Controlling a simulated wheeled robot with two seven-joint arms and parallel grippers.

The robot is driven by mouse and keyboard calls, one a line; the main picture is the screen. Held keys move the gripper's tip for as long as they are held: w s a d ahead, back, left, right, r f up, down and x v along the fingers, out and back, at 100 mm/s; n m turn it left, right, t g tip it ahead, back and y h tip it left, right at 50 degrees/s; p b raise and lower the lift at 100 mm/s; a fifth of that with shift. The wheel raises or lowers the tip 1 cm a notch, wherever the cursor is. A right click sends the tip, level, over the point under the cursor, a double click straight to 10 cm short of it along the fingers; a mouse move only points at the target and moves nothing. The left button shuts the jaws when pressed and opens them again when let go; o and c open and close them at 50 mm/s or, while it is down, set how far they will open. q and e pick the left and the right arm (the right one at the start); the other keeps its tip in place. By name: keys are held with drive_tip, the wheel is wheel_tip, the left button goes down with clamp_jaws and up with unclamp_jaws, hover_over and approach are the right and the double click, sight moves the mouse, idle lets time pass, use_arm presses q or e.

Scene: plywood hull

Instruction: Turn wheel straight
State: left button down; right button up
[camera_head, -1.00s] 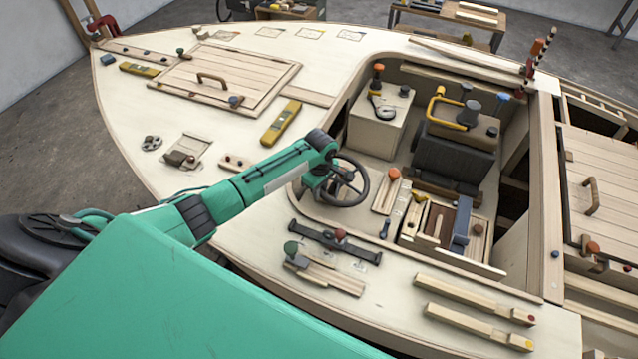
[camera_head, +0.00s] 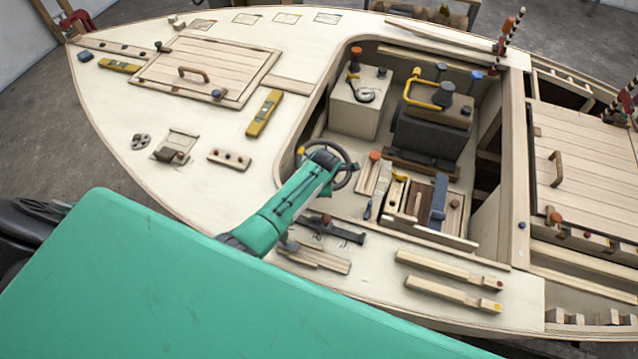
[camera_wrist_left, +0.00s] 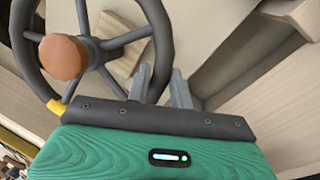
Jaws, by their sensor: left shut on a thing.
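The steering wheel (camera_head: 346,152) has a dark rim and stands at the front of the cockpit in the head view. Its rim, spokes and orange-brown hub fill the upper left of the left wrist view (camera_wrist_left: 97,52). A yellow mark (camera_head: 301,150) shows at the wheel's left edge. It also shows beside my gripper's housing in the wrist view (camera_wrist_left: 57,107). My left gripper (camera_wrist_left: 161,85) is shut on the wheel's rim, a finger on either side of it. In the head view my arm hides much of the wheel. My right gripper is not in view.
A seat with a yellow handle (camera_head: 422,92) and a white box (camera_head: 358,100) stand in the cockpit. Wooden strips (camera_head: 450,283) lie on the near deck. A dark bar with a red knob (camera_head: 335,230) is partly behind my arm. The left deck holds a hatch (camera_head: 205,70).

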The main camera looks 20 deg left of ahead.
use_arm(q)
drive_tip(key=shift+s+d+f+n, duration=0.15)
drive_tip(key=shift+f+n, duration=0.1)
drive_tip(key=shift+n, duration=0.05)
drive_tip(key=c, duration=1.3)
unclamp_jaws()
drive_tip(key=shift+o, duration=0.2)
drive_tip(key=shift+r, duration=0.1)
drive_tip(key=shift+r, duration=0.1)
drive_tip(key=shift+d+r, duration=0.1)
drive_tip(key=shift+r, duration=0.1)
drive_tip(key=b+v, duration=0.1)
drive_tip(key=v, duration=1.2)
drive_tip(key=shift+s, duration=0.15)
